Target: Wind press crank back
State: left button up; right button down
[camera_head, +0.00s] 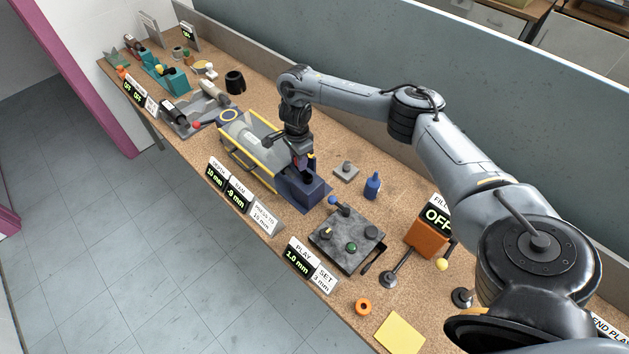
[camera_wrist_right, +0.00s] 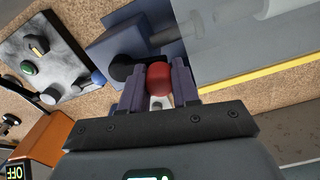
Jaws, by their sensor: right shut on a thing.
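The press (camera_head: 297,190) stands mid-bench in the head view, with a dark blue end block, a grey cylinder and yellow rails. Its blue block also shows in the right wrist view (camera_wrist_right: 112,46). My right gripper (camera_head: 305,160) reaches down over the blue block. In the right wrist view its fingers (camera_wrist_right: 158,88) are shut on the red crank knob (camera_wrist_right: 159,75), one finger on each side. A dark round part sits just left of the knob. The rest of the crank is mostly hidden by the gripper. My left gripper is not in view.
Display signs (camera_head: 237,194) line the bench's front edge by the press, one reading "PRESS TO 15 mm". A grey plate (camera_head: 346,238) with knobs, a blue bottle (camera_head: 373,185) and a small grey block (camera_head: 346,171) stand nearby. A blue-grey partition (camera_head: 420,70) runs behind the bench.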

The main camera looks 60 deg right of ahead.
jog(key=shift+a, duration=0.1)
jog(key=n, duration=0.1)
jog(key=a+n, duration=0.1)
jog(key=n, duration=0.1)
jog(key=a+n, duration=0.1)
jog(key=n, duration=0.1)
jog(key=shift+w+b, duration=0.3)
jog(key=c, duration=0.8)
grip_release()
jog(key=shift+o, duration=0.2)
